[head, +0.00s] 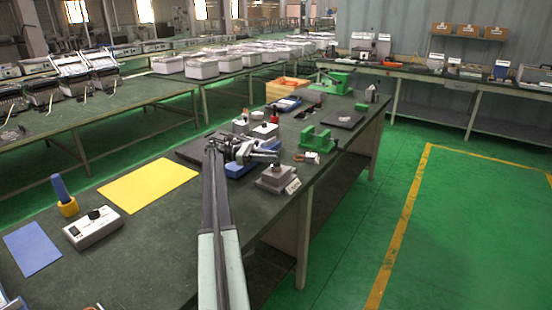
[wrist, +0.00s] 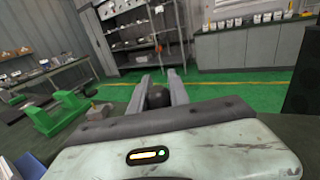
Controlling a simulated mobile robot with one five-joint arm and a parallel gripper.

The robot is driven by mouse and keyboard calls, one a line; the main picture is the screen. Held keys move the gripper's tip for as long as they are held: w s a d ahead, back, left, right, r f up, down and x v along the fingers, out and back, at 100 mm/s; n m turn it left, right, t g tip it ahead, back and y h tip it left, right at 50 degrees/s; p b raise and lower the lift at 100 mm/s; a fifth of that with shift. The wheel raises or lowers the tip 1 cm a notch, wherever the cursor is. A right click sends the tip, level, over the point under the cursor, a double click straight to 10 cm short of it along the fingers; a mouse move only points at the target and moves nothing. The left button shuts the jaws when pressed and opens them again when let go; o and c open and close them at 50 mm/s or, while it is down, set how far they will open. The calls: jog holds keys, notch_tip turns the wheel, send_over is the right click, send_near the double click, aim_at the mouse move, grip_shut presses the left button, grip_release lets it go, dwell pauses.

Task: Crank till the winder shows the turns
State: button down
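The winder appears to be the blue-based device (head: 240,170) on the long dark bench in the head view, partly hidden by my arm. My gripper (head: 276,156) reaches right, just above it. In the wrist view my gripper (wrist: 160,92) has a finger on each side of a dark rounded knob (wrist: 157,98), which fills the gap between them. It looks like the crank's knob, but the crank arm is hidden. A grey block with a sign (head: 276,179) stands just right of the blue base. No turn count is readable.
A green fixture (head: 318,140) stands beyond the gripper; it also shows in the wrist view (wrist: 60,115). A yellow sheet (head: 148,185), a grey control box (head: 93,228) and a blue rod in a yellow holder (head: 65,196) lie nearer. Open green floor lies right of the bench.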

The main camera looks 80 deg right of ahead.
jog(key=shift+w+a, duration=0.3)
jog(key=shift+w, duration=0.45)
jog(key=shift+s, duration=0.15)
dwell(0.6)
jog(key=c, duration=1.2)
grip_release()
jog(key=shift+c, duration=0.2)
